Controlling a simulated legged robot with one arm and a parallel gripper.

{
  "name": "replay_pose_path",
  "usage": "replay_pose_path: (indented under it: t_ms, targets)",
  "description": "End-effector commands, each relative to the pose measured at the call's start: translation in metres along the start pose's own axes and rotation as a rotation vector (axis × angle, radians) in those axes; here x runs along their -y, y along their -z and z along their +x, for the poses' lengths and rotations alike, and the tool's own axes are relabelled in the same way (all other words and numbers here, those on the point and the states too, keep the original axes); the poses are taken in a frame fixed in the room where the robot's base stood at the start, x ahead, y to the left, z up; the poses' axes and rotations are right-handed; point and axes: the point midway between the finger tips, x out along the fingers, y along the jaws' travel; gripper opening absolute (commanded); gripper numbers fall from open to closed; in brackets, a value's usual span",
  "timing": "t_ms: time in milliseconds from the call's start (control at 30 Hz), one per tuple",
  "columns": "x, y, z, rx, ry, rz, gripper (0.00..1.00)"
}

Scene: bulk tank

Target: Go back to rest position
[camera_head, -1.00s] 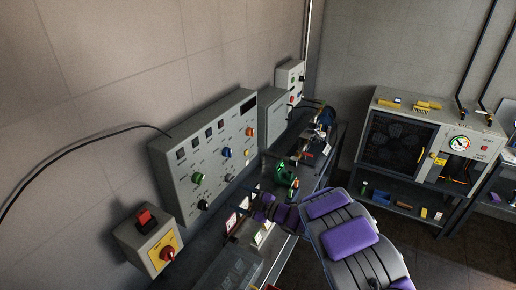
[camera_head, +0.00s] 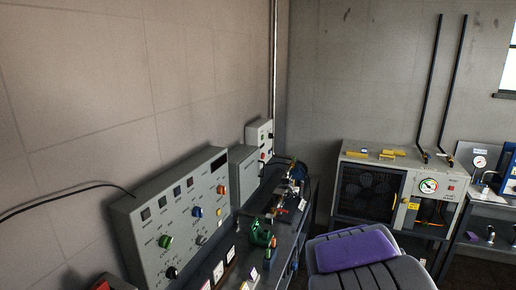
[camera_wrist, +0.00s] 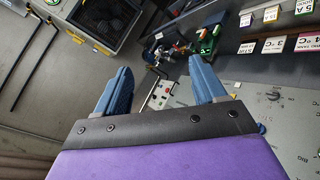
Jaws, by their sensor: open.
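My gripper (camera_wrist: 160,85) shows in the wrist view with its two blue fingers spread apart and nothing between them. Past the fingertips are the bench with small fittings and a green device (camera_wrist: 205,42). In the head view my purple and grey arm link (camera_head: 355,252) is at the lower right, and my gripper is not visible there. The grey control panel (camera_head: 185,215) with knobs and buttons stands along the left wall. It also shows beneath the right finger in the wrist view (camera_wrist: 275,120).
A bench (camera_head: 290,235) runs along the wall with the green device (camera_head: 262,236) and a valve assembly on it. A fan cabinet with a gauge (camera_head: 375,190) stands at the back right. Label cards (camera_wrist: 272,14) line the bench. Part of a red switch shows at lower left.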

Motion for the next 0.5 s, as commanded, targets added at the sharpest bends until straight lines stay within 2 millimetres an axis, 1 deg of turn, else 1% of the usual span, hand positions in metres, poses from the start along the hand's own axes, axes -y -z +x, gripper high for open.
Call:
replay_pose_path:
  t_ms: [33, 67, 100, 133, 167, 200, 267, 300, 367, 400, 467, 500]
  targets:
    - [0.000, -0.019, -0.016, 0.059, -0.001, 0.052, 0.70]
    - [0.001, -0.032, -0.026, 0.099, 0.003, 0.084, 0.70]
    - [0.005, -0.050, -0.039, 0.157, 0.015, 0.124, 0.70]
    - [0.009, -0.062, -0.049, 0.195, 0.024, 0.154, 0.70]
    - [0.014, -0.074, -0.060, 0.235, 0.035, 0.183, 0.70]
    - [0.022, -0.091, -0.073, 0.289, 0.054, 0.221, 0.70]
    - [0.035, -0.113, -0.096, 0.362, 0.086, 0.278, 0.70]
    - [0.047, -0.128, -0.111, 0.414, 0.112, 0.311, 0.70]
    - [0.066, -0.149, -0.135, 0.487, 0.157, 0.357, 0.70]
    - [0.081, -0.163, -0.152, 0.539, 0.193, 0.384, 0.70]
    - [0.102, -0.182, -0.177, 0.608, 0.245, 0.421, 0.70]
    - [0.117, -0.193, -0.194, 0.655, 0.282, 0.441, 0.70]
